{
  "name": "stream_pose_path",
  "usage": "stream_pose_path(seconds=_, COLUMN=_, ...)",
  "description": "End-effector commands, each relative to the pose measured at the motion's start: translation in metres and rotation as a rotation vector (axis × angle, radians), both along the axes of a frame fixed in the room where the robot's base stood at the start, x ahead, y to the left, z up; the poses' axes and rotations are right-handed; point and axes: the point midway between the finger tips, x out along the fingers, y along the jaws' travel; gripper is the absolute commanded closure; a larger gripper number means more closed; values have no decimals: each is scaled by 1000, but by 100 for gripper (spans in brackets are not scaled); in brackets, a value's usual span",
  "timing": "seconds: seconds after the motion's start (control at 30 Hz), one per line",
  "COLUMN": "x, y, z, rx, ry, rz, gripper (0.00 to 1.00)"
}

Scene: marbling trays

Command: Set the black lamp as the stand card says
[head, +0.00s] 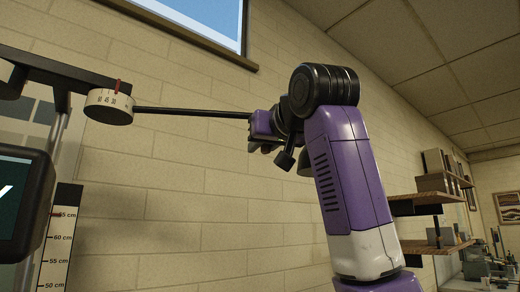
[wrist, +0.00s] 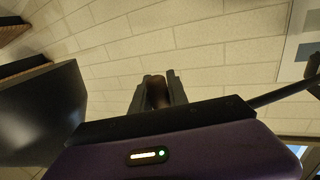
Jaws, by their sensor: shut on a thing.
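The black lamp's thin arm (head: 190,111) runs from a white dial (head: 108,106) to my gripper, and also shows in the wrist view (wrist: 285,92). The dial reads 60, 45, 30, with a red pointer (head: 118,86) close to the 30 end. In the wrist view, my gripper (wrist: 157,78) is shut on a dark brown grip (wrist: 158,94), apparently the lamp's handle. A large dark panel-like shape (wrist: 42,112), perhaps the lamp shade, is left of the fingers. In the head view my wrist hides most of the lamp's head.
An upright scale (head: 58,240) in cm stands at left, with a red mark near 65. A dark-framed screen (head: 22,205), cut off by the edge, is beside it. Shelves with boxes (head: 432,200) are on the right wall.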

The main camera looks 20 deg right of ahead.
Motion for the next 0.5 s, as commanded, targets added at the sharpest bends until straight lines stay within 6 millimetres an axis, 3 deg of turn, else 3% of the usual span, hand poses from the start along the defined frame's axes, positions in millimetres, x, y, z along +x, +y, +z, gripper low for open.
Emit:
stream_pose_path(seconds=0.13, x=0, y=0, z=1, rx=0, ry=-2, rz=0, gripper=100)
stream_pose_path(seconds=0.17, x=0, y=0, z=1, rx=0, ry=-2, rz=0, gripper=78)
stream_pose_path(seconds=0.27, x=0, y=0, z=1, rx=0, ry=-2, rz=0, gripper=59)
stream_pose_path(seconds=0.5, x=0, y=0, z=0, rx=0, ry=-1, rz=1, gripper=59)
